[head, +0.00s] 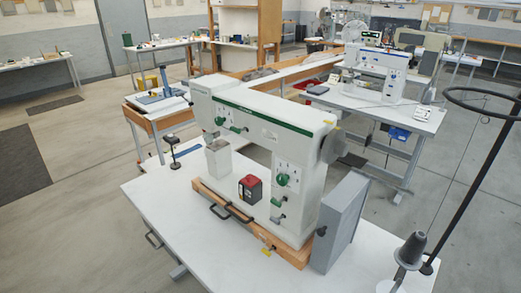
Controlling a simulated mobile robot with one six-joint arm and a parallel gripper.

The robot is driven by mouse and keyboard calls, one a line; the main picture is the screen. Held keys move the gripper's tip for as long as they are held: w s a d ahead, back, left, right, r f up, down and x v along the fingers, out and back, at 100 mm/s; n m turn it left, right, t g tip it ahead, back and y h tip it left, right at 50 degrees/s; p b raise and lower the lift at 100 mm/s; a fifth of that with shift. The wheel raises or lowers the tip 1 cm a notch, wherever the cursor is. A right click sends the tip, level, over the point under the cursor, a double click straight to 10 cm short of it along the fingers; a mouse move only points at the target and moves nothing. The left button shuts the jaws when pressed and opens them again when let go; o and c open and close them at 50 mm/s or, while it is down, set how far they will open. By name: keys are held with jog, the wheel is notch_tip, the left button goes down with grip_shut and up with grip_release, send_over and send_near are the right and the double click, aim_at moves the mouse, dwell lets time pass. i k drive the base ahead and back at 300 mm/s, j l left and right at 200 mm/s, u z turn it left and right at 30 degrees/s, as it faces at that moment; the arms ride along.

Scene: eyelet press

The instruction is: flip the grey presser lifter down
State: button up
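A large white sewing-type machine (265,122) with a green stripe stands on a wooden base (235,212) on a white table, in the head view. Its arm runs from the head at the left to the pillar and handwheel (334,146) at the right. Green levers (236,128) show on the left head, and a green dial (282,180) on the pillar. A small grey lever-like part (278,202) sits below the dial. The picture is too small to tell which part is the grey presser lifter or how it is set. My gripper is not in view.
A red and black box (250,188) stands in front of the pillar. A tall grey box (340,222) is at the machine's right. A dark thread cone (411,250) and black pole (475,180) stand at the right. The white table (180,225) is clear at the front left.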

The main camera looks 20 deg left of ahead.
aim_at(181, 93)
jog(key=u, duration=0.45)
jog(key=i+j, duration=0.15)
jog(key=j, duration=0.25)
jog(key=i+j, duration=0.15)
jog(key=j, duration=0.25)
jog(key=i+j+z, duration=0.1)
jog(key=j, duration=0.3)
jog(key=i+j, duration=0.2)
jog(key=j, duration=0.2)
jog(key=i+j, duration=0.15)
jog(key=j, duration=0.25)
jog(key=i+j+z, duration=0.1)
jog(key=j, duration=0.3)
jog(key=i+j, duration=0.15)
jog(key=j, duration=0.3)
jog(key=i+j, duration=0.15)
jog(key=j, duration=0.25)
jog(key=z, duration=0.05)
